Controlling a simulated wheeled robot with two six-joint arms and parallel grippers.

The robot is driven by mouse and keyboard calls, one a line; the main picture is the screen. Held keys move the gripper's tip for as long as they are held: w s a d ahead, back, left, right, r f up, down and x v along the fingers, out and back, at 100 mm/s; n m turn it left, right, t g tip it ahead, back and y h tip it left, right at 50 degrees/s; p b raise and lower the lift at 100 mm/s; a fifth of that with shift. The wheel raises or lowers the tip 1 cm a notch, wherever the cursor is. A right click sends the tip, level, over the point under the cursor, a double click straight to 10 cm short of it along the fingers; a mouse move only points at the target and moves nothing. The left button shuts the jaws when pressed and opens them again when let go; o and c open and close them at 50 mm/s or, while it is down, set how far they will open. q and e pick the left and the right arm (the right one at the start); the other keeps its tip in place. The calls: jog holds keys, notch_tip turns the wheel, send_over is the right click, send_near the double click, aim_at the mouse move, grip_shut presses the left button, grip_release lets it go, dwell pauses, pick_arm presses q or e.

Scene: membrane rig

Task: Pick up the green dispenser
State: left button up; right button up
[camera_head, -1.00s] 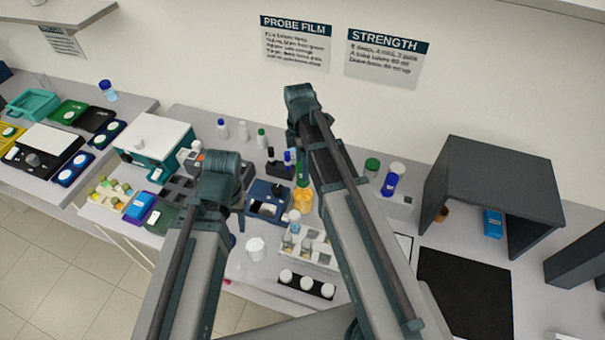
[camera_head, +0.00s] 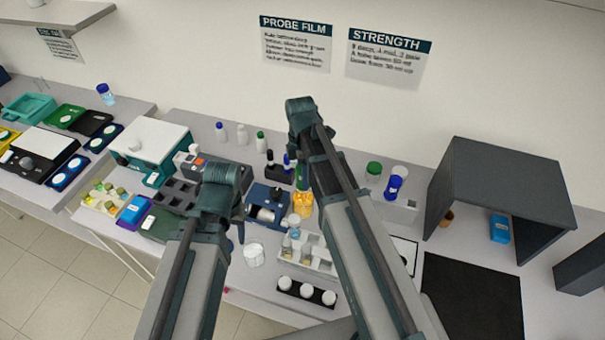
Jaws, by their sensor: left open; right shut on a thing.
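A slim green thing, which I take for the green dispenser (camera_head: 302,176), stands upright at the left edge of my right arm, just behind a yellow-orange item. The arm covers part of it. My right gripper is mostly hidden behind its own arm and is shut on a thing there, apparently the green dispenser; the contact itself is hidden. My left gripper (camera_head: 240,229) is open and empty, over the bench between the dark tray and the white cup. Its wrist hides part of it.
A blue device (camera_head: 266,206), a yellow-orange item (camera_head: 302,204), a white cup (camera_head: 254,254) and a vial rack (camera_head: 308,254) crowd the bench between my arms. A black rack with white caps (camera_head: 306,292) lies in front. A dark hood (camera_head: 505,180) stands right.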

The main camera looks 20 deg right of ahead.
aim_at(300, 169)
grip_shut()
jog(key=shift+r, duration=0.1)
jog(key=r+p, duration=0.4)
jog(key=w+r+p, duration=0.1)
jog(key=r+p, duration=0.7)
jog(key=shift+w+r+p, duration=0.2)
jog(key=shift+w+p, duration=0.1)
jog(key=shift+w, duration=0.1)
jog(key=shift+s+a+f+b, duration=0.2)
jog(key=shift+s+a, duration=0.1)
jog(key=shift+s, duration=0.25)
jog(key=shift+s+a+f+b, duration=0.2)
jog(key=shift+s+a, duration=0.1)
jog(key=shift+s, duration=0.2)
jog(key=s+a+r+p, duration=0.1)
jog(key=s+a, duration=0.5)
jog(key=s, duration=0.3)
jog(key=shift+s+a+r+p, duration=0.3)
jog(key=shift+a+r+p, duration=0.05)
